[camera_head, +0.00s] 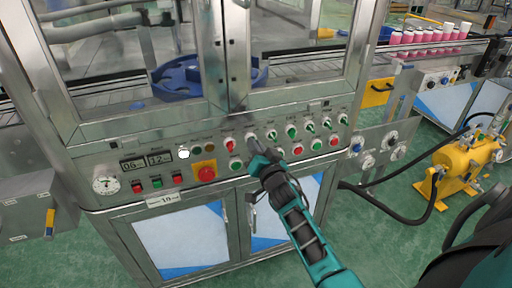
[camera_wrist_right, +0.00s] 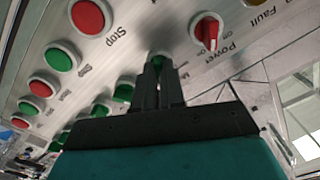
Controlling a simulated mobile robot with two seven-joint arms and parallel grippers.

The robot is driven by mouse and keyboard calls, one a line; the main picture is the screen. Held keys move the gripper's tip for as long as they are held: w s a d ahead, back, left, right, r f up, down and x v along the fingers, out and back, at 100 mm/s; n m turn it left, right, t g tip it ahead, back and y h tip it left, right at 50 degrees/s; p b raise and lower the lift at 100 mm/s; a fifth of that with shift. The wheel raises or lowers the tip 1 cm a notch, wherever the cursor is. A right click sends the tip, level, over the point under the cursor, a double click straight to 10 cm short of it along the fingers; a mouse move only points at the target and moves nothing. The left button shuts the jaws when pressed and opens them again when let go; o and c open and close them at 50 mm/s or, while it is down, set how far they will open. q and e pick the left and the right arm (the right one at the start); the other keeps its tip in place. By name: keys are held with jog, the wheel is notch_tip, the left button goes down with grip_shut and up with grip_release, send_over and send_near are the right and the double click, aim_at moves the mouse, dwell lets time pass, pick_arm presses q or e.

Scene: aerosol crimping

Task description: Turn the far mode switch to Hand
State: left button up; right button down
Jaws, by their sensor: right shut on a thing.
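The control panel (camera_head: 130,160) on the machine front carries rows of buttons and rotary switches. My right gripper (camera_head: 257,150) reaches up to the upper row, just right of the red power switch (camera_head: 230,146). In the right wrist view its narrow dark fingers (camera_wrist_right: 159,75) are shut on a green switch (camera_wrist_right: 158,60), mostly hidden behind them. The label beside it is partly covered, so its setting cannot be read. The red power switch (camera_wrist_right: 207,31) stands beside it, untouched. My left gripper is not in view.
More green switches (camera_head: 291,131) continue to the right, with red stop buttons (camera_head: 297,150) below. A large red emergency button (camera_head: 205,172) is at left. Glass doors (camera_head: 300,25) rise above the panel. A yellow pump (camera_head: 465,165) stands at right on green floor.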

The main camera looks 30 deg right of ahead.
jog(key=n, duration=1.1)
jog(key=shift+r+n, duration=0.1)
jog(key=shift+n, duration=0.5)
dwell(0.4)
jog(key=c, duration=1.2)
grip_release()
jog(key=shift+s, duration=0.1)
